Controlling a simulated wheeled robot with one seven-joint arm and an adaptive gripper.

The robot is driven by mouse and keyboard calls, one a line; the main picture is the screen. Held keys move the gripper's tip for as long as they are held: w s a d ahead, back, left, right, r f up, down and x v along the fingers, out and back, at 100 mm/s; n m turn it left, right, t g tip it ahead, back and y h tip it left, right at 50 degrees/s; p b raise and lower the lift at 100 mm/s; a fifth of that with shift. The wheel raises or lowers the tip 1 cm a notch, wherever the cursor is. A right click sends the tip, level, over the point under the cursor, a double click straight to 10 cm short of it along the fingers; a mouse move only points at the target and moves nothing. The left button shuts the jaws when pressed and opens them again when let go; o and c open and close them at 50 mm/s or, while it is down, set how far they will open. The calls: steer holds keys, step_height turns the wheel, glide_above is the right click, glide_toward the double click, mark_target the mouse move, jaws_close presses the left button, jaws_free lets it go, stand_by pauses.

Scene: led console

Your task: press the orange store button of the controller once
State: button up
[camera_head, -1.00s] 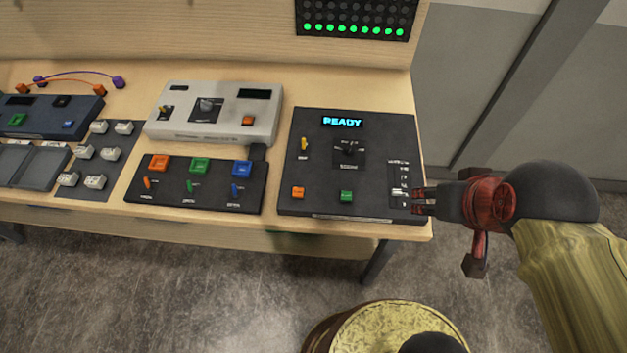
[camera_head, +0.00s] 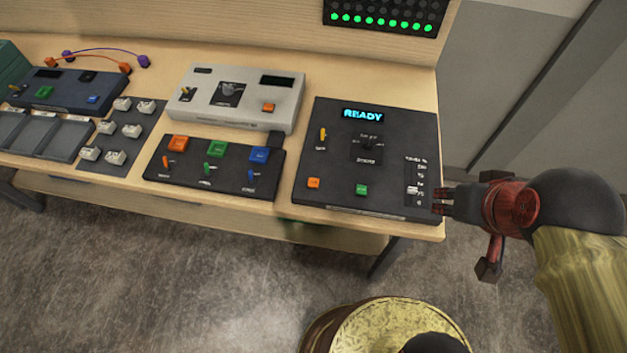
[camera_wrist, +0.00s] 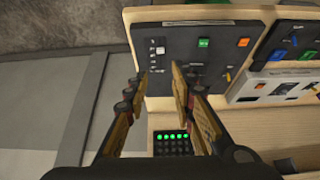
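The controller (camera_head: 335,160) is a black box with a lit READY display (camera_head: 362,115), at the right end of the bench. Its orange button (camera_head: 313,183) is at its front left, with a green button (camera_head: 361,189) to the right. In the wrist view the controller (camera_wrist: 185,50) lies past my fingers, and its orange button (camera_wrist: 243,42) is to the right of the green one. My gripper (camera_head: 439,202) is at the controller's right edge, near the slider and away from the orange button. In the wrist view my gripper (camera_wrist: 155,80) looks open and empty between its fingers.
A light grey box (camera_head: 190,110) with another orange button stands left of the controller. A black panel (camera_head: 225,180) with orange, green and blue buttons lies before it. A lamp panel (camera_head: 385,17) with a green row hangs above. The floor in front is partly clear.

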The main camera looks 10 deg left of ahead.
jaws_close()
stand_by(1.4)
